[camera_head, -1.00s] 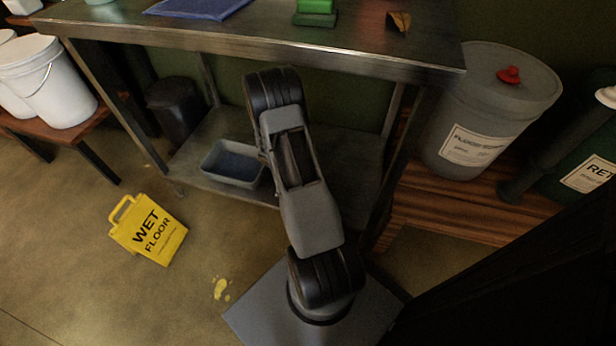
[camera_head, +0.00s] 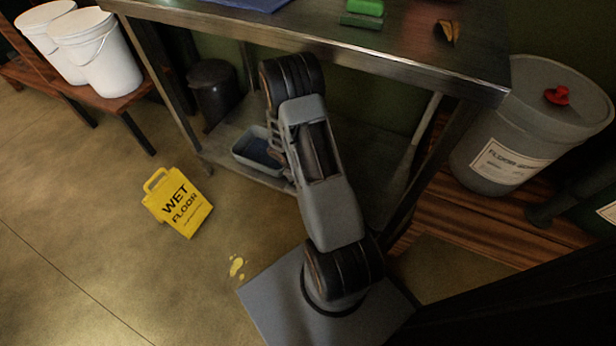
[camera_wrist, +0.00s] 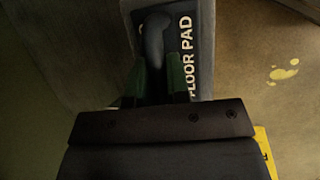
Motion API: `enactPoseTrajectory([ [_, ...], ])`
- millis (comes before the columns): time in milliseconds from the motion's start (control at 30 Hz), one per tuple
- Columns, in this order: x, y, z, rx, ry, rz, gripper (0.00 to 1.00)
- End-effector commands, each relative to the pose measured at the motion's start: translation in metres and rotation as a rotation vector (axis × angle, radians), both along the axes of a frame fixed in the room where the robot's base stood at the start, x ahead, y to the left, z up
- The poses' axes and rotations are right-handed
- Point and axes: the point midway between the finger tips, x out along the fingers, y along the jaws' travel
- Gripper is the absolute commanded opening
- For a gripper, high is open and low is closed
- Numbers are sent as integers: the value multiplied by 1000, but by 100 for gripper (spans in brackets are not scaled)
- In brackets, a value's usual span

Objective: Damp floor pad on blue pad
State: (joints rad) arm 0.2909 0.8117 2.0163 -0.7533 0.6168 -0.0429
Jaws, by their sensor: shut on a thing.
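The floor pad (camera_wrist: 203,45) is a dark grey block with a white "FLOOR PAD" label and a grey handle, seen in the wrist view. My gripper (camera_wrist: 161,72) has its dark green fingers shut on the handle. Part of the label is hidden behind the fingers. In the head view my gripper and the floor pad cannot be made out. The blue pad (camera_head: 255,4) lies on the metal table (camera_head: 300,38) at the top edge of the head view, mostly cut off.
A green block (camera_head: 362,13) and a dried leaf (camera_head: 447,32) are on the table. A grey tub (camera_head: 250,155) sits on the lower shelf. A yellow wet floor sign (camera_head: 178,203) and yellow spill (camera_head: 236,266) are on the floor. White buckets (camera_head: 105,60) stand left, a grey drum (camera_head: 530,120) right.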

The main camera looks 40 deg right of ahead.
Motion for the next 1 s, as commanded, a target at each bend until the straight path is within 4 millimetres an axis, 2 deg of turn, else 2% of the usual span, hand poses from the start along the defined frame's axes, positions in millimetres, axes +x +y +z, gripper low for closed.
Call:
enactPoseTrajectory([
  [267, 0, 0, 3, 0, 0, 0, 0],
  [733, 0, 1, 31, 0, 0, 0, 0],
  [867, -5, 11, 30, 1, 1, 4, 0],
  [1000, -15, 30, 29, 0, 2, 4, 0],
])
